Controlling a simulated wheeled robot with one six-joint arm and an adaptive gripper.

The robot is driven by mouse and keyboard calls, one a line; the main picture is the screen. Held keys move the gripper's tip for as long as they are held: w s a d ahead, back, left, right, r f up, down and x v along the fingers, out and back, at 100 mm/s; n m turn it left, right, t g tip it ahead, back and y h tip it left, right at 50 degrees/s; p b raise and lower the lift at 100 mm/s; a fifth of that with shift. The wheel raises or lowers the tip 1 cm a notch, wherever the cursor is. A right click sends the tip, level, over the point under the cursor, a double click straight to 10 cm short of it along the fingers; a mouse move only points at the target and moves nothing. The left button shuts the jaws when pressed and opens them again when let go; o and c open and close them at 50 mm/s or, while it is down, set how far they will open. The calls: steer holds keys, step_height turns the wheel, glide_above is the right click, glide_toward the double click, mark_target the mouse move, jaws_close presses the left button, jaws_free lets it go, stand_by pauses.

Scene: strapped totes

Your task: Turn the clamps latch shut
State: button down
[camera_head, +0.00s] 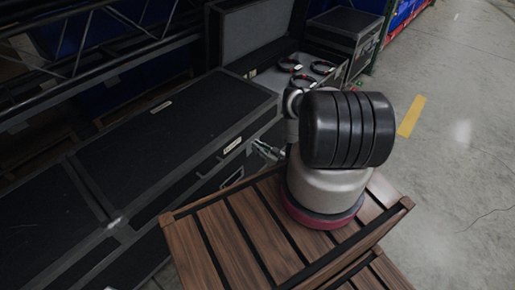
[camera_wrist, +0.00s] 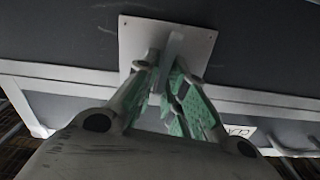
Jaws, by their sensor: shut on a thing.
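The latch shows in the wrist view as a pale square plate (camera_wrist: 200,48) on the dark case face, with an upright grey lever (camera_wrist: 174,45) at its middle. My gripper (camera_wrist: 168,80) reaches up to it, its green-padded fingers closed in on the lever's lower part. The pads and fingertips hide that part of the lever. A label (camera_wrist: 240,132), starting "CLA", is partly in view at right. In the head view my gripper (camera_head: 266,150) is small against the front of the black case (camera_head: 195,130); the latch cannot be made out there.
A slatted wooden surface (camera_head: 240,235) lies in front of the cases, beneath my arm. An open case (camera_head: 255,30) holding several dark rings (camera_head: 322,67) stands behind. Another black case (camera_head: 345,25) is farther back. Concrete floor (camera_head: 465,130) is open at right.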

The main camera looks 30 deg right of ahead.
steer(key=m, duration=0.4)
steer(key=d+m, duration=0.1)
steer(key=m, duration=0.2)
steer(key=f+m, duration=0.1)
steer(key=m, duration=0.3)
steer(key=shift+w+d+m, duration=0.2)
steer(key=shift+m, duration=0.1)
stand_by(0.4)
steer(key=c, duration=1.6)
jaws_free()
steer(key=shift+s, duration=0.1)
steer(key=v, duration=1.1)
steer(key=shift+s+d, duration=0.15)
steer(key=shift+s, duration=0.25)
